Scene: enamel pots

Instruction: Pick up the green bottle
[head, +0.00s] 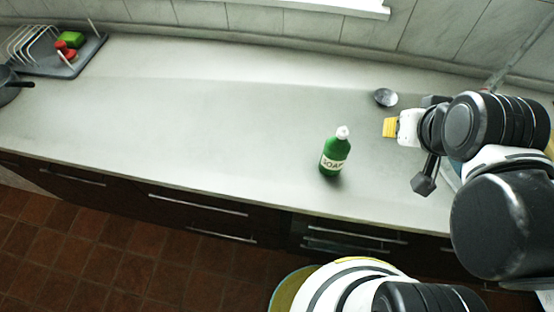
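The green bottle (334,153) stands upright on the grey counter, right of the middle. It has a white cap and a pale label that reads as soap. My gripper (389,127) is above the counter to the right of the bottle, apart from it, with its yellow tip pointing left. The fingers are seen from the side, so I cannot tell whether they are open or shut. Nothing shows held at the tip.
A small dark bowl (386,97) sits behind my gripper. A dish rack (32,45) with a tray, a green sponge (72,39) and red items is at the far left, near a dark pan (8,86). The counter (190,110) between is clear.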

